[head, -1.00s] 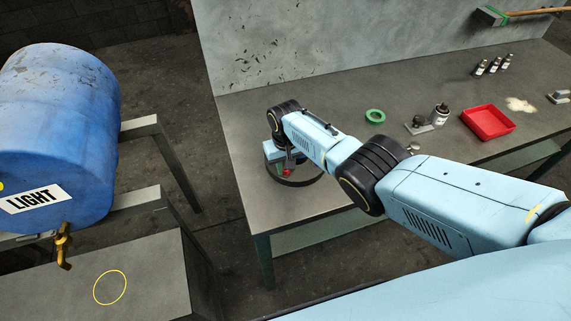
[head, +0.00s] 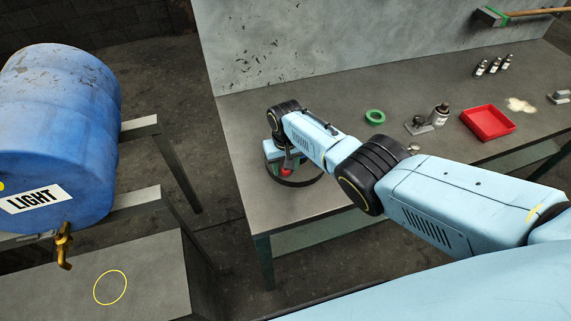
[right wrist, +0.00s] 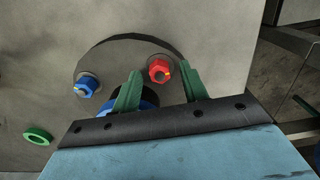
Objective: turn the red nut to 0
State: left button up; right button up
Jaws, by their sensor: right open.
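The red nut (right wrist: 159,70) shows in the right wrist view, with a small yellow-orange mark on its right side. It stands between the tips of my right gripper's two green fingers (right wrist: 160,77), which are apart with visible gaps on both sides. A blue nut (right wrist: 87,86) with a yellow mark is to the left, outside the fingers. Both nuts are at the edge of a dark round plate (right wrist: 130,46). In the head view the red nut (head: 286,171) shows below my right gripper (head: 280,166), partly hidden by it. No numbers are readable. My left gripper is out of view.
The grey bench (head: 240,132) holds a green ring (head: 375,116), a red tray (head: 488,122), a spray can (head: 440,114) and small bottles. The bench's left end is mostly clear.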

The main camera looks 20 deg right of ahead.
jog(key=shift+r, duration=0.1)
jog(key=shift+r+p, duration=0.25)
jog(key=shift+p, duration=0.05)
notch_tip(320, 180, up, 6)
jog(key=p, duration=0.3)
jog(key=shift+r, duration=0.1)
notch_tip(320, 180, up, 7)
jog(key=shift+f, duration=0.2)
jog(key=shift+s+f, duration=0.1)
